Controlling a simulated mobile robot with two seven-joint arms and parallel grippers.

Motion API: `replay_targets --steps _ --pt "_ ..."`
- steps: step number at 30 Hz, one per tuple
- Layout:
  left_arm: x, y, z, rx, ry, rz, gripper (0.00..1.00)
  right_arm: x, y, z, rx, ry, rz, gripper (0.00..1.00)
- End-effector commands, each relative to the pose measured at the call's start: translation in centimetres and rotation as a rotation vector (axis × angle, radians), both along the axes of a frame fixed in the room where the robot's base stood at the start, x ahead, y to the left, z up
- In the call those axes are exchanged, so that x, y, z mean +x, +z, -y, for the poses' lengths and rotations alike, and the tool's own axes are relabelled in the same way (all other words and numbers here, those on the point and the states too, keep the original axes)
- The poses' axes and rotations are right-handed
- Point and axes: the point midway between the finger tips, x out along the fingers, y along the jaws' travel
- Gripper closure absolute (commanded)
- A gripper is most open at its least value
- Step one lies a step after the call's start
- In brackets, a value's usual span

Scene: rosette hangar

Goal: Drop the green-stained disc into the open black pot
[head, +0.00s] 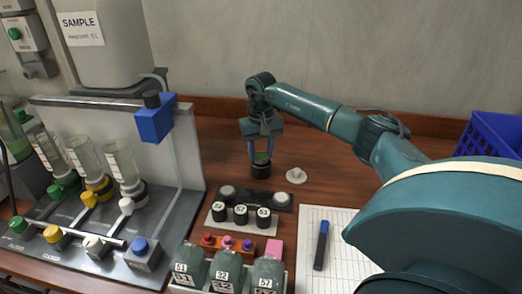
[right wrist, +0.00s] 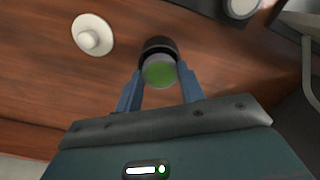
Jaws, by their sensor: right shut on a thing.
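My right gripper (head: 262,147) points down over the table and is shut on the green-stained disc (head: 261,157). In the right wrist view the disc (right wrist: 159,71) sits between the two blue fingertips (right wrist: 160,80), its green face towards the camera. The open black pot (head: 261,170) stands upright directly below the disc; its dark side also shows in the right wrist view (right wrist: 157,44). The disc hides the pot's mouth, and I cannot tell whether it touches the rim. A white knobbed lid (head: 296,175) lies on the table right of the pot. My left gripper is not in view.
In front of the pot are a black holder (head: 254,197), a rack of numbered black-capped pots (head: 241,214) and green bottles (head: 226,268). A filter stand (head: 165,215) fills the left. A blue marker (head: 321,245) lies on gridded paper. A blue crate (head: 492,133) stands at right.

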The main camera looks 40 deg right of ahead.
Motion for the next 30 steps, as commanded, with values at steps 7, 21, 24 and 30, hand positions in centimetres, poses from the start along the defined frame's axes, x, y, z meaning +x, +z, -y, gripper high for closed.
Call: replay_targets --steps 7,21,24,30 --pt "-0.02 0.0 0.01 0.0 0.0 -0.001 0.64 0.0 0.02 0.02 0.0 -0.001 0.0 0.78" --pt "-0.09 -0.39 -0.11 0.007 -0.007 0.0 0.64 0.0 -0.56 0.03 0.0 -0.001 0.001 0.78" --pt "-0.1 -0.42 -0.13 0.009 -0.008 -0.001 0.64 0.01 -0.63 0.04 0.0 -0.001 0.001 0.78" --pt "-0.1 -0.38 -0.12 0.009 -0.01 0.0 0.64 0.01 -0.6 0.04 0.0 -0.001 0.001 0.78"
